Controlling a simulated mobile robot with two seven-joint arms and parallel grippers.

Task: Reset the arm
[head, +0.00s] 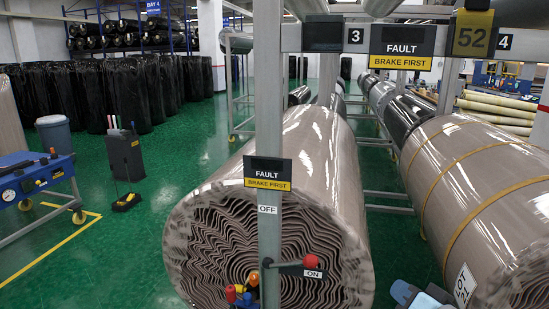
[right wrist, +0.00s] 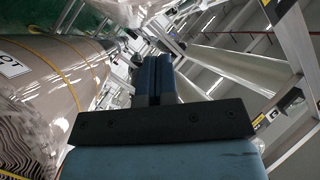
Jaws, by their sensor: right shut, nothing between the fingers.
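My right gripper (head: 403,291) shows at the bottom edge of the head view, right of the middle, as a blue tip with grey parts. It is low, between the two large wrapped rolls, and apart from the lever on the post. In the right wrist view its two blue fingers (right wrist: 155,62) are together, with nothing between them. They point up into open space, with a wrapped roll to the left. My left gripper is not in view.
A grey post (head: 269,120) stands before the near wrapped roll (head: 318,150), bearing a red-knobbed lever (head: 311,262) at the ON label. Another wrapped roll (head: 480,185) lies right. A blue cart (head: 35,178) stands left.

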